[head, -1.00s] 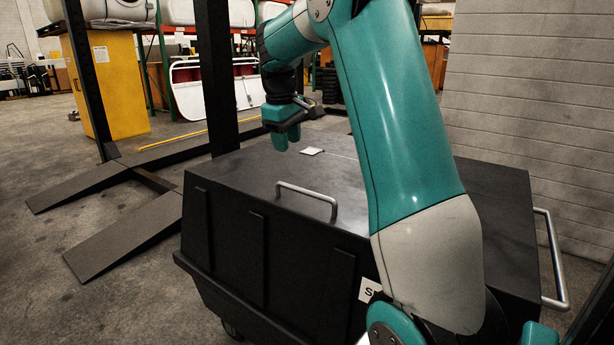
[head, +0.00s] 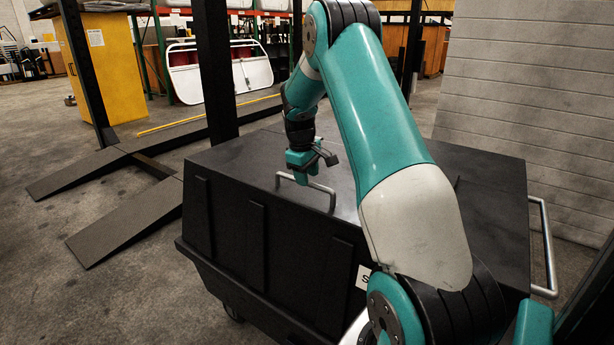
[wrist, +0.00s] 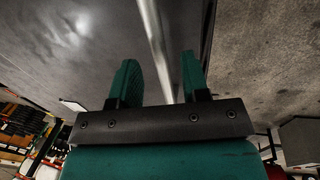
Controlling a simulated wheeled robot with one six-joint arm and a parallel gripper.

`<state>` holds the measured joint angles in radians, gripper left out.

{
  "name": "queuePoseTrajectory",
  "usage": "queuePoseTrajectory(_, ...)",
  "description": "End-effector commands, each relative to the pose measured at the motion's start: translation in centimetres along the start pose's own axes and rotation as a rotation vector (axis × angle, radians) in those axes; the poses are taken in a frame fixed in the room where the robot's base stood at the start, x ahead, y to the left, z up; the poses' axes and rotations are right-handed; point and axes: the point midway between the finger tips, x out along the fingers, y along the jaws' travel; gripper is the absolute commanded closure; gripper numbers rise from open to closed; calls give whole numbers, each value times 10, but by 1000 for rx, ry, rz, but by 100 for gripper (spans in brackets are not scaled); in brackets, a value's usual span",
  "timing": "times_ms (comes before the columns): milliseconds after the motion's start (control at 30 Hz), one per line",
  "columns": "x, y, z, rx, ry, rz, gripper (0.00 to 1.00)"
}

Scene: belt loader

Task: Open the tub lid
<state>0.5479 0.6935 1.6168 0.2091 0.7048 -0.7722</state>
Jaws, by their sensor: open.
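The black tub (head: 250,235) stands in front of me with its flat dark lid (head: 235,157) down. A silver bar handle (head: 322,187) is fixed on the lid near its front left edge. My gripper (head: 302,178) is at the handle, pointing down, its far part overlapping the bar in the head view. In the wrist view, the two green fingers of my gripper (wrist: 158,78) are apart, and the handle bar (wrist: 156,40) runs between them lengthwise. Whether the fingers touch the bar cannot be told.
A second silver handle (head: 542,245) sticks out at the tub's right end. A pale block wall (head: 540,90) stands behind on the right. Dark ramps (head: 125,215) lie on the floor to the left, beside a black post (head: 215,70). A yellow cabinet (head: 105,75) is farther back.

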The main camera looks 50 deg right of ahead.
Motion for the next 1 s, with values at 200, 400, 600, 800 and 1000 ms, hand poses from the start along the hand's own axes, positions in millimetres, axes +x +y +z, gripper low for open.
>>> queuePoseTrajectory(200,16,0,0,0,0,-1,58)
queuePoseTrajectory(400,18,0,0,0,1,0,58)
queuePoseTrajectory(600,17,0,0,0,1,0,85)
queuePoseTrajectory(800,16,-3,0,-1,1,0,100)
queuePoseTrajectory(1000,5,-3,-4,-10,4,-17,100)
